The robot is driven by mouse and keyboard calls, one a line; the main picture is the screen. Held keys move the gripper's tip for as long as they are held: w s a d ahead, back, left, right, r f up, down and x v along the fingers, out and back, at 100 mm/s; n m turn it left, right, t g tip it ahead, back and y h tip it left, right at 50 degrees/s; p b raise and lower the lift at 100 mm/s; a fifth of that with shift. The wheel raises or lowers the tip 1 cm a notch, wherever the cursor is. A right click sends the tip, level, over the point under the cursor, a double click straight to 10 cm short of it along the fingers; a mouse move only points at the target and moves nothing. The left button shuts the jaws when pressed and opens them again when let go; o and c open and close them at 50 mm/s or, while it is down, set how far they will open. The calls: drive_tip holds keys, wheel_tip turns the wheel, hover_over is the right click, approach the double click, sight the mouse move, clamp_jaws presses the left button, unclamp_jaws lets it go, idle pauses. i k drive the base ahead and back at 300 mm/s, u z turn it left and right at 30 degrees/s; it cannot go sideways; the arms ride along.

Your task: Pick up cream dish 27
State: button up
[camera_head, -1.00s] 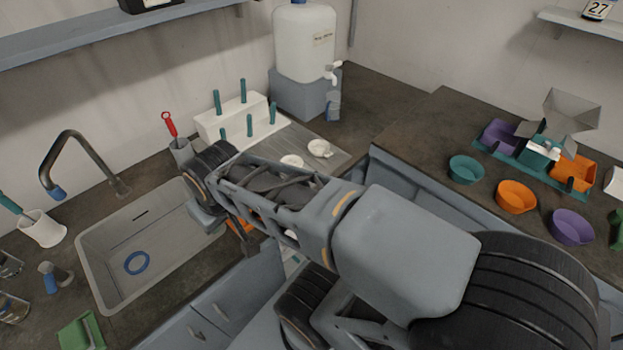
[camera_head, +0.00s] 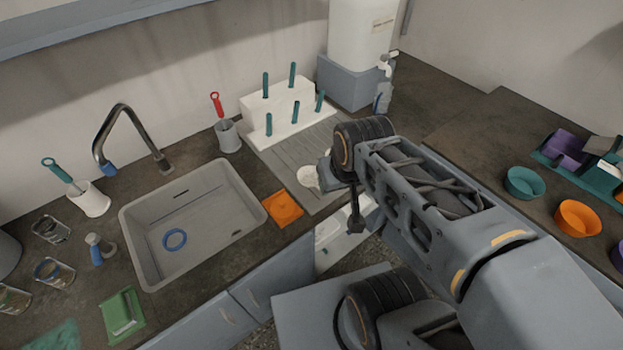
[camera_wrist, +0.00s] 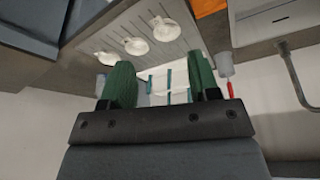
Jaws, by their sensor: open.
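Several cream dishes rest on the grey ridged drainboard (camera_head: 285,147). In the head view one cream dish (camera_head: 308,177) shows beside my arm, which hides part of the board. The wrist view, upside down, shows a near dish (camera_wrist: 165,28), a middle dish (camera_wrist: 135,46) and a far dish (camera_wrist: 108,58) in a row. No number is readable on them, so I cannot tell which is 27. My gripper (camera_wrist: 160,72) has two green fingers spread apart with nothing between them. The dishes appear beyond the fingers, not touching them.
A white rack (camera_head: 280,105) with teal-handled tools stands behind the drainboard, beside a grey cup (camera_head: 228,136) holding a red-handled tool. The sink (camera_head: 195,220) and an orange cloth (camera_head: 283,208) are to the left. A water container (camera_head: 360,40) stands at the back.

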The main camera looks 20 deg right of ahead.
sight(306, 177)
drive_tip(key=k, duration=1.15)
drive_tip(key=u, duration=0.7)
drive_tip(key=i, duration=1.05)
drive_tip(key=z, duration=0.8)
